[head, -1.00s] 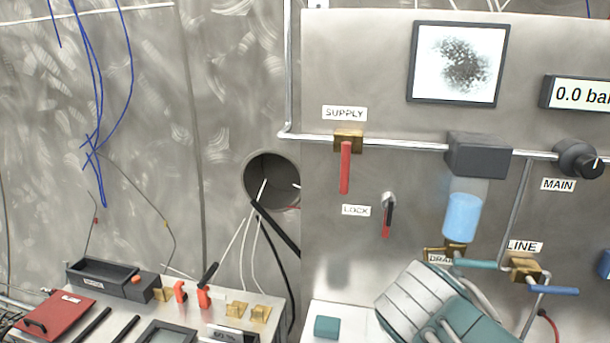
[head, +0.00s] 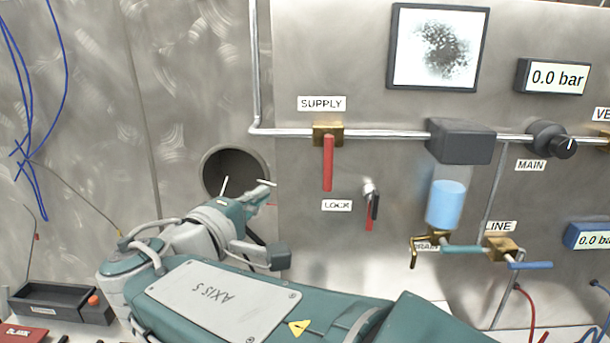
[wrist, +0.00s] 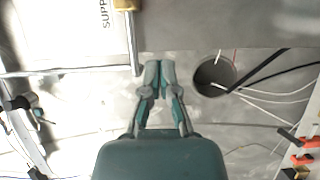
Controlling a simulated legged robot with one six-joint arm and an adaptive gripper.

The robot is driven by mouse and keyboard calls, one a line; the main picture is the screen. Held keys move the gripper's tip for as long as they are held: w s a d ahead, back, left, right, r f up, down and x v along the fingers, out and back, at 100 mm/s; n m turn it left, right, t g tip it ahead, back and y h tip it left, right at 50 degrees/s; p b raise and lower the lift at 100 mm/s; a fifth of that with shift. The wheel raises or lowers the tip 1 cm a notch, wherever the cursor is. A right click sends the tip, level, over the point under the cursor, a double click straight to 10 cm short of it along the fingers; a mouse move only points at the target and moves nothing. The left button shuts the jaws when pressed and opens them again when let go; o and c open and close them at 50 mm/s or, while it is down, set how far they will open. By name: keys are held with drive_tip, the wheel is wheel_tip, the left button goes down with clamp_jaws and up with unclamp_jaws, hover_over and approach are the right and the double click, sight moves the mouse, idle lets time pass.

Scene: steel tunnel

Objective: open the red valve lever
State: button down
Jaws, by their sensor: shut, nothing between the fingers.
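The red valve lever (head: 328,163) hangs straight down from a brass valve body (head: 328,133) under the SUPPLY label (head: 322,103). My gripper (head: 268,184) is to the left of the lever and a little lower in the head view, in front of the round wall hole. It is shut and empty, apart from the lever in the picture. In the wrist view, the closed fingertips (wrist: 160,66) point toward the panel side. The brass valve (wrist: 126,4) is at that view's top edge, and I cannot clearly make out the red lever there.
A small red and black LOCK lever (head: 372,208) is right of the supply lever. A grey box (head: 460,141) with a blue cylinder sits on the pipe. The round hole (head: 224,172) with cables is to the left. A black tray (head: 55,302) lies at lower left.

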sight(328, 162)
drive_tip(key=w+d, duration=0.7)
drive_tip(key=w, duration=0.1)
idle(0.4)
drive_tip(key=shift+f, duration=0.15)
